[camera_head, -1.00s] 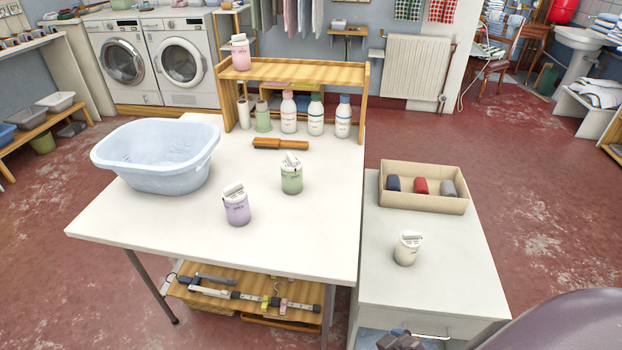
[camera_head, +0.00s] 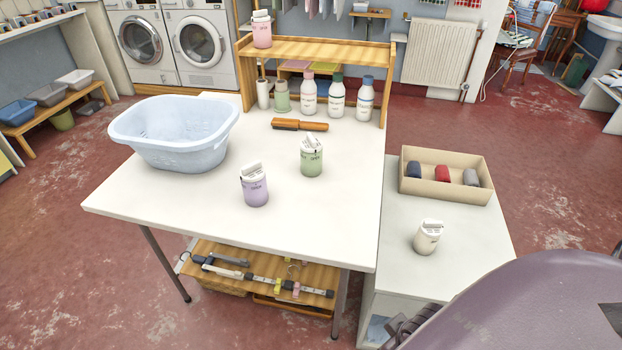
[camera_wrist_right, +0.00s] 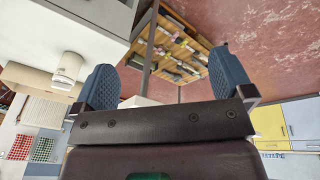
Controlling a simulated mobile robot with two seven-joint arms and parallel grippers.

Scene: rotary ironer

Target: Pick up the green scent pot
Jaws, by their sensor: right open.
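The green scent pot (camera_head: 312,158) stands upright on the white table, with a white top and pale sticks or tags on it. A purple pot (camera_head: 255,187) stands in front of it to the left. A cream pot (camera_head: 428,237) stands on the lower cabinet to the right; a pale pot (camera_wrist_right: 68,68) also shows in the right wrist view. My right gripper (camera_wrist_right: 162,57) is open, with nothing between its two blue-grey fingers. It is well apart from the green pot, which I cannot make out in the wrist view. My left gripper is not in view.
A blue basin (camera_head: 175,135) stands at the table's left. A brush (camera_head: 300,125) lies behind the green pot. A wooden shelf (camera_head: 318,48) with bottles under it and a pink pot (camera_head: 262,30) on top stands at the back. A box (camera_head: 446,178) sits on the cabinet (camera_head: 400,270).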

